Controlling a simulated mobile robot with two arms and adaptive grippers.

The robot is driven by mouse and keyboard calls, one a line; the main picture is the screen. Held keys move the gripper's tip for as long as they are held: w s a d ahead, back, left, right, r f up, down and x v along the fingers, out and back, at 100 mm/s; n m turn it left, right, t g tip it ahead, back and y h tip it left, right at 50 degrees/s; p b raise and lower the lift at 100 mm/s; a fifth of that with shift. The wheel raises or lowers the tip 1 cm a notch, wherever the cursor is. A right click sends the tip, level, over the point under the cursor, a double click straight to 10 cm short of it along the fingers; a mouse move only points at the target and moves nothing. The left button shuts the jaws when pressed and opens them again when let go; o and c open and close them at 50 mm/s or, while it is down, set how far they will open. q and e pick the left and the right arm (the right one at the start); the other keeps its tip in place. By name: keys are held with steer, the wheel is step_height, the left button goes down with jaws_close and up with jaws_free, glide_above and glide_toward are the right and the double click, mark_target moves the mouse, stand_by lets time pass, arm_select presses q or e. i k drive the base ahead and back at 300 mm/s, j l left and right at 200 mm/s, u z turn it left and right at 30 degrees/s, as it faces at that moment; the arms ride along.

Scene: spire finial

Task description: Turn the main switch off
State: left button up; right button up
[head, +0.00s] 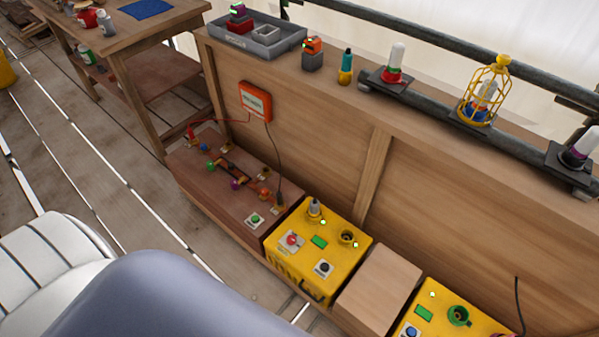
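No label reading main switch is legible. A wooden board (222,205) on a low bench carries a dark bar-like part (232,170), possibly a lever switch, with coloured knobs and wires around it. A green button (255,219) on a pale plate sits at its front corner. The yellow box (345,281) beside it has a red button (292,240), a black button (323,268), a green panel (319,242) and lit green lamps. Whether any switch is on cannot be told. Neither gripper is in view.
An orange box (255,101) hangs on the wooden panel, with cables running down. A second yellow box (456,321) stands at lower right beyond a wooden block (380,287). A grey tray (249,37) and lamps line the shelf above. A worktable (125,42) stands at upper left.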

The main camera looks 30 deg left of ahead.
mark_target(291, 238)
steer(key=u, duration=1)
